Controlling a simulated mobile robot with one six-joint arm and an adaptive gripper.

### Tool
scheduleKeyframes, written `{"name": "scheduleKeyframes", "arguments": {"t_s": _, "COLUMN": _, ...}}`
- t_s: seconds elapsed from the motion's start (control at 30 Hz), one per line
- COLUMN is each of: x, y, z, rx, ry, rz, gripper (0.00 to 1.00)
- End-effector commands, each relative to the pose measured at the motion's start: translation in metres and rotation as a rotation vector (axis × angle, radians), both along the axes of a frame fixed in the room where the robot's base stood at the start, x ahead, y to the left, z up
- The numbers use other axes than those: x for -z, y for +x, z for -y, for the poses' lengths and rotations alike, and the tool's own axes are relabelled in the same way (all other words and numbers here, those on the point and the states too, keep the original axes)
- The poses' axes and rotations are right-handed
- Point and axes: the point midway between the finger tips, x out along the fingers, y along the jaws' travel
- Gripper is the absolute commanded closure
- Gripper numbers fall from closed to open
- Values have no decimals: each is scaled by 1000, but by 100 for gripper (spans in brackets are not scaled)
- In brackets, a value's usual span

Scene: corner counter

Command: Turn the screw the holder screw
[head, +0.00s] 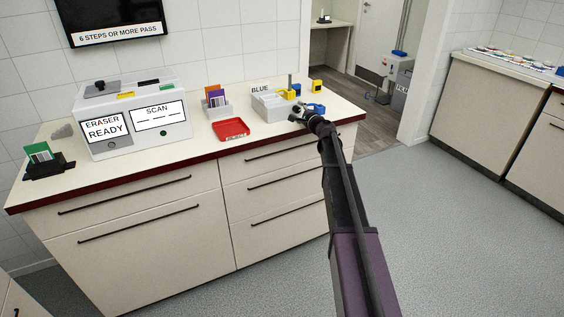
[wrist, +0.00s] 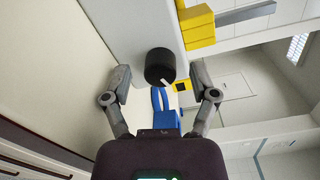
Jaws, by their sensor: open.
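A black round knob (wrist: 160,65) with a white mark, which looks like the holder screw, is in the middle of the wrist view. My gripper (wrist: 160,80) is open, with one finger on each side of the knob. I cannot tell whether either finger touches it. A blue part (wrist: 164,112) shows just below the knob in the wrist view. In the head view my gripper (head: 298,114) is at the right end of the counter, beside a blue piece (head: 316,108). I cannot make out the knob there.
A grey holder (head: 268,108) marked BLUE and yellow blocks (head: 317,86) stand close to my gripper. A red tray (head: 231,129), a rack of coloured cards (head: 216,101) and a white eraser machine (head: 130,120) stand further left. The counter's front edge is close to my arm.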

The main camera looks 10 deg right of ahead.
Motion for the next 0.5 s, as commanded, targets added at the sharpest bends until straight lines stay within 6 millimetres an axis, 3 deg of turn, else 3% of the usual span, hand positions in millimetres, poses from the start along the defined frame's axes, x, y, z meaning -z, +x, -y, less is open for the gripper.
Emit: {"name": "scheduleKeyframes", "arguments": {"t_s": 0.5, "x": 0, "y": 0, "z": 0, "rx": 1, "ry": 347, "rz": -93, "gripper": 25}}
